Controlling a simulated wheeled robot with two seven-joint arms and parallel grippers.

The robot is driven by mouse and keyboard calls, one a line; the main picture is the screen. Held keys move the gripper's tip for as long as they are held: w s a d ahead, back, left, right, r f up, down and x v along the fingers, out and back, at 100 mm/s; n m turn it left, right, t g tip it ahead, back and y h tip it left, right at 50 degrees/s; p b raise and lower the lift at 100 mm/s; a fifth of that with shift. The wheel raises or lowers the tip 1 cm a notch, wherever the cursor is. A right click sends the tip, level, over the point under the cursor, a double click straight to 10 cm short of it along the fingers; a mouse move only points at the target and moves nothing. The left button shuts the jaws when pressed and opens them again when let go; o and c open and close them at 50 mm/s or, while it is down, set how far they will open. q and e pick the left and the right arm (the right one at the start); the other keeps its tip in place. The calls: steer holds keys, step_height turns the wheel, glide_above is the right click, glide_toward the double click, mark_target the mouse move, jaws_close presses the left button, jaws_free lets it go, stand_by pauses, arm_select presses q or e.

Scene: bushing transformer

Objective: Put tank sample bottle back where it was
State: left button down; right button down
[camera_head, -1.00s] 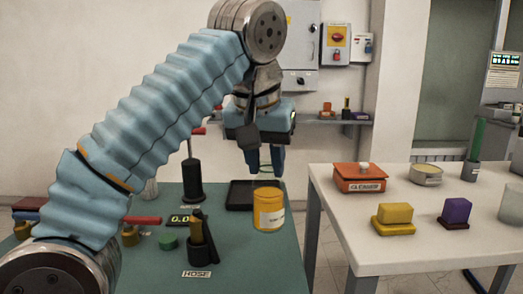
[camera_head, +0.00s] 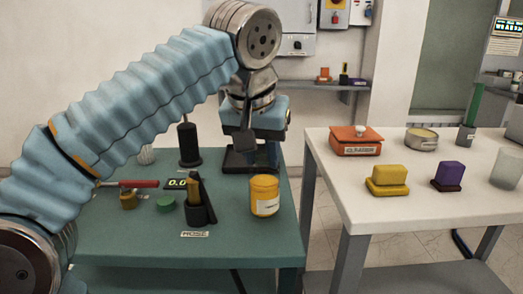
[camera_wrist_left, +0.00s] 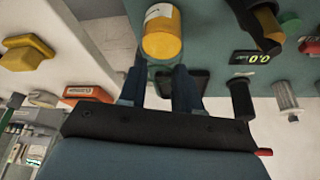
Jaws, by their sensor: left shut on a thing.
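The tank sample bottle (camera_head: 264,197) appears as a yellow, jar-like body with a white label. It hangs upright just beyond the fingertips of my left gripper (camera_head: 257,163). In the left wrist view, the bottle (camera_wrist_left: 163,35) lies past the ends of the two blue fingers (camera_wrist_left: 158,80). The gripper is shut on its upper part, which is hard to make out between the fingers. The bottle shows over the right part of the green table (camera_head: 130,247). I cannot tell whether its base touches the tabletop. My right gripper is not in view.
A black tray (camera_head: 233,168) lies behind the bottle. The hose holder (camera_head: 199,207), a green cap (camera_head: 166,204) and a dark post (camera_head: 189,145) stand left. A white table (camera_head: 420,205) at right carries an orange cleaner box (camera_head: 355,143) and yellow block (camera_head: 388,178).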

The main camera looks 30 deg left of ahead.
arm_select(q)
steer(key=shift+f+b, duration=0.45)
steer(key=shift+f, duration=0.1)
steer(key=c, duration=0.7)
jaws_free()
steer(key=v, duration=0.7)
steer(key=shift+r+p, duration=0.2)
steer(key=shift+p, duration=0.25)
